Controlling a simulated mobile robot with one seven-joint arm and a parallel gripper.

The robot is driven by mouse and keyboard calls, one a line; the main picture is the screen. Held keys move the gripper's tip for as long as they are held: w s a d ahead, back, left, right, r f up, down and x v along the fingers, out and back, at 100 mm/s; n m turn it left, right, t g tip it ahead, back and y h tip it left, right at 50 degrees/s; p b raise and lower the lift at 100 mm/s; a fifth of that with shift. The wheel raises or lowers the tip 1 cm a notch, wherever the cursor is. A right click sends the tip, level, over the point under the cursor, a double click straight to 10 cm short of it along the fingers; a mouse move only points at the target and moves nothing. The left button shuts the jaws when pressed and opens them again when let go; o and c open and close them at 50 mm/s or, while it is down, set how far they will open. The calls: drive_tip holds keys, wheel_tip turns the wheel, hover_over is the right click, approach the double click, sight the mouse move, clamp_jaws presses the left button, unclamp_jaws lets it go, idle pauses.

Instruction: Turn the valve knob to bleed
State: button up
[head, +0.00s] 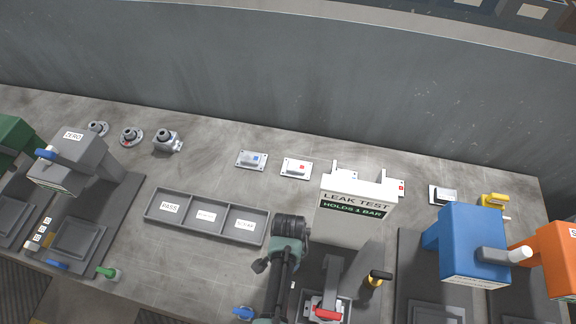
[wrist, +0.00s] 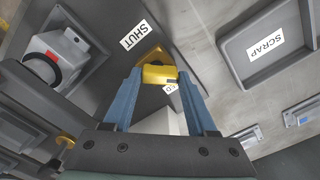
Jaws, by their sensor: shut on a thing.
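The yellow valve knob (wrist: 160,74) shows in the wrist view between my two blue fingertips. My gripper (wrist: 160,82) is shut on it, one finger on each side. A SHUT label (wrist: 139,34) lies beside the knob, up and to the left. A second label (wrist: 172,89) below the knob is mostly hidden by my gripper, so its word cannot be read in full. In the head view my dark green arm reaches down near the leak test station (head: 357,201) and hides the knob and fingertips.
A grey three-part tray (head: 204,228) lies left of my arm; its SCRAP compartment (wrist: 238,62) shows in the wrist view. A fixture with a red part (head: 327,314) sits right of my arm, near a black-topped yellow handle (head: 375,281). A blue station (head: 470,245) stands farther right.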

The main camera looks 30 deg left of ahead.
drive_tip(key=m, duration=0.4)
drive_tip(key=shift+w+m, duration=0.1)
drive_tip(key=shift+m, duration=0.2)
drive_tip(key=shift+w+d+m, duration=0.1)
drive_tip(key=shift+d+m, duration=0.05)
drive_tip(key=shift+m, duration=2.05)
drive_tip(key=o, duration=1.4)
drive_tip(key=shift+c, duration=0.2)
drive_tip(key=shift+r, duration=0.15)
wheel_tip(320, 180, up, 13)
